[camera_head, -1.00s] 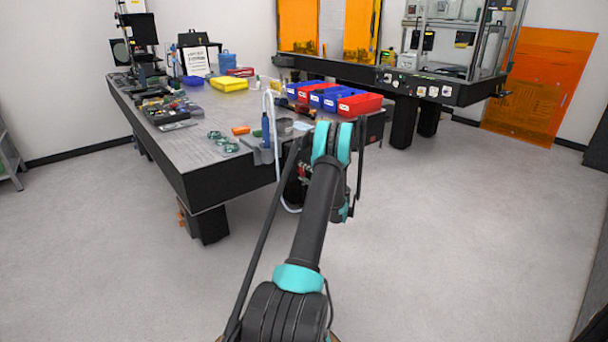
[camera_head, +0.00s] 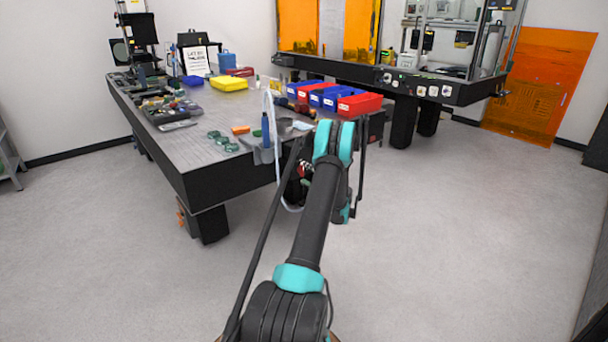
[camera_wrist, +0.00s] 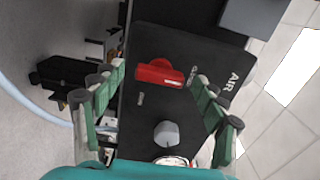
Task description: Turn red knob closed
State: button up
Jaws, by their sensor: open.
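The red knob (camera_wrist: 160,73) sits on a black panel (camera_wrist: 150,110) marked AIR in the wrist view. The knob's bar lies roughly crosswise in the picture, with small lettering on the panel near it. My gripper (camera_wrist: 158,76) is open, with one green finger on each side of the knob. The fingertips look apart from the knob, but their depth is hard to judge. In the head view my arm hides most of the panel and gripper; a small red part shows just left of the arm, by the table's end.
A grey round knob (camera_wrist: 167,134) and a partly hidden white gauge (camera_wrist: 172,160) are lower on the panel. A pale hose (camera_wrist: 30,100) curves at left. The table (camera_head: 190,165) holds red bins (camera_head: 360,104) and blue bins. Floor is clear around the table's near end.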

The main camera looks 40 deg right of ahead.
jog(key=s, duration=1.1)
jog(key=shift+d, duration=0.4)
